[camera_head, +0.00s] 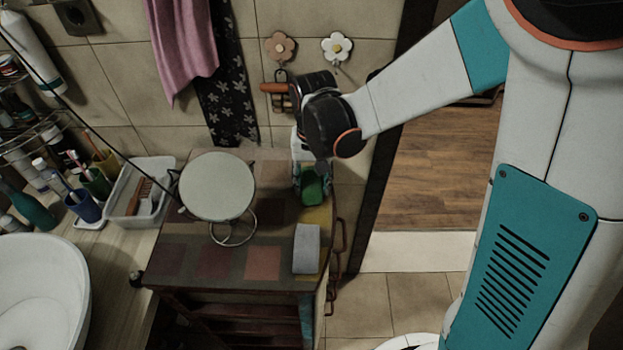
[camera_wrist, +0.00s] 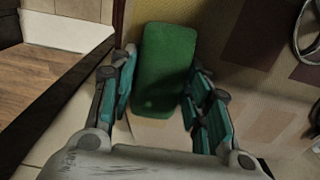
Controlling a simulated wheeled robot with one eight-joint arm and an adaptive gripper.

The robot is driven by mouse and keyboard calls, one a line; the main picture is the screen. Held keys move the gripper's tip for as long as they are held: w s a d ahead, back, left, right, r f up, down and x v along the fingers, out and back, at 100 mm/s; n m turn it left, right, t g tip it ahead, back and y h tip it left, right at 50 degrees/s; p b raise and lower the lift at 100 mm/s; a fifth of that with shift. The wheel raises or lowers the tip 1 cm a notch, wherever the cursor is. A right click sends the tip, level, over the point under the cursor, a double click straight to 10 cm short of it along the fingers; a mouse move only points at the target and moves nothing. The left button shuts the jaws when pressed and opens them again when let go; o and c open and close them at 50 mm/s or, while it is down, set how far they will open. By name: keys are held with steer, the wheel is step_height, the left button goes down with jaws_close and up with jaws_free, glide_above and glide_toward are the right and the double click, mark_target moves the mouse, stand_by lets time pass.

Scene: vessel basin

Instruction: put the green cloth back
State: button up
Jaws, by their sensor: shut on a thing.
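The green cloth (camera_head: 314,187) is a small rounded rectangular pad, seen at the back right corner of the wooden cabinet (camera_head: 215,285). In the wrist view the green cloth (camera_wrist: 165,62) sits between the two teal fingers of my gripper (camera_wrist: 163,85). My gripper (camera_head: 311,172) points down over the cabinet's right side and is shut on the cloth. The cloth's far end sticks out past the fingertips. I cannot tell whether it touches the cabinet top.
A grey block-like item (camera_head: 307,248) lies on the cabinet's right front. A round mirror (camera_head: 217,186) on a stand is to the left. Flower hooks (camera_head: 281,48) are on the tiled wall behind; pink (camera_head: 183,45) and black patterned cloths (camera_head: 226,100) hang there. A doorway is at the right.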

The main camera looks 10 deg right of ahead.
mark_target(313, 182)
steer(key=o, duration=0.9)
steer(key=shift+f, duration=0.15)
steer(key=shift+o, duration=0.2)
step_height(313, 182, up, 11)
steer(key=p, duration=0.3)
steer(key=s+d+r+n+t, duration=0.2)
steer(key=s+d+r+t, duration=0.5)
steer(key=s+d, duration=0.3)
steer(key=s+r, duration=0.1)
steer(key=s, duration=0.3)
steer(key=shift+d+p, duration=0.25)
steer(key=shift+p, duration=0.1)
